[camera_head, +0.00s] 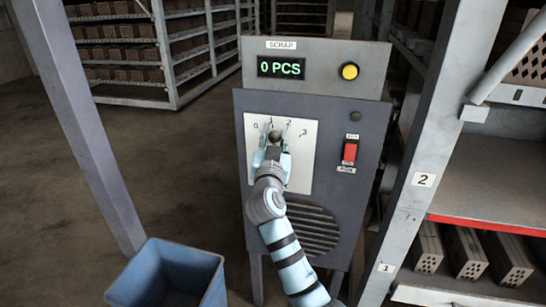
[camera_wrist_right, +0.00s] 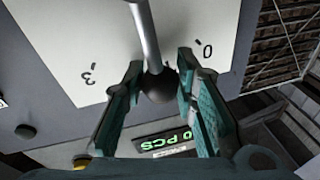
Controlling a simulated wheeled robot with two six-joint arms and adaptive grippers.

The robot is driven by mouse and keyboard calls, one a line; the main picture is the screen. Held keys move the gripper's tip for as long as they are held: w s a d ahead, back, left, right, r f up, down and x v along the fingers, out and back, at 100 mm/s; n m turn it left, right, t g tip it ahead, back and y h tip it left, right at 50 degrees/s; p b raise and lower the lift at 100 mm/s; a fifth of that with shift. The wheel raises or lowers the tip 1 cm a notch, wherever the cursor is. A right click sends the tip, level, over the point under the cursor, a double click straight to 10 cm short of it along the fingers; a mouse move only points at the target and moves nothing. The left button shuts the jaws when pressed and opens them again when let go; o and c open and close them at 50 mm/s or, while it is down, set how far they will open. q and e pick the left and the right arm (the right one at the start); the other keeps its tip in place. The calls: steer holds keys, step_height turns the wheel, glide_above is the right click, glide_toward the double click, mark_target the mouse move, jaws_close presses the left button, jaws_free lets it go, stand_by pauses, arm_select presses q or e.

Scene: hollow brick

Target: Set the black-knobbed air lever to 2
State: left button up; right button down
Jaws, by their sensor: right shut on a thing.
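The air lever's white plate (camera_head: 302,172) is on the front of a grey machine and carries the marks 0, 1, 2 and 3 in an arc. The lever's black knob (camera_head: 275,135) is just below the marks 1 and 2, seemingly nearer 1; its exact setting is hard to tell. My right gripper (camera_head: 274,139) is shut on the knob. In the right wrist view the black ball (camera_wrist_right: 160,84) on its metal rod (camera_wrist_right: 147,35) is between the two fingers (camera_wrist_right: 160,92); marks 3 and 0 show, while 1 and 2 are hidden. My left gripper is out of view.
A display (camera_head: 281,67) above reads 0 PCS, beside a yellow button (camera_head: 349,71). A red switch (camera_head: 350,151) is right of the plate. A blue bin (camera_head: 160,275) stands at the lower left. A shelf rack (camera_head: 424,150) stands close on the right.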

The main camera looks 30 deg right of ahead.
steer(key=m+b, duration=0.1)
steer(key=s+d+m+b, duration=0.1)
steer(key=b, duration=0.1)
steer(key=shift+f+h, duration=0.3)
steer(key=shift+m+b, duration=0.35)
steer(key=shift+m, duration=0.05)
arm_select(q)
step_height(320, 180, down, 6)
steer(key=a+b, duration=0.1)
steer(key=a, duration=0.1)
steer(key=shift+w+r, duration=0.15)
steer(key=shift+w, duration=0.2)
arm_select(e)
steer(key=shift+s+d+r+m, duration=0.1)
steer(key=shift+s+d+m, duration=0.15)
steer(key=shift+m, duration=0.25)
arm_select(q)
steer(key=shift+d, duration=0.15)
arm_select(e)
steer(key=c, duration=1.3)
jaws_free()
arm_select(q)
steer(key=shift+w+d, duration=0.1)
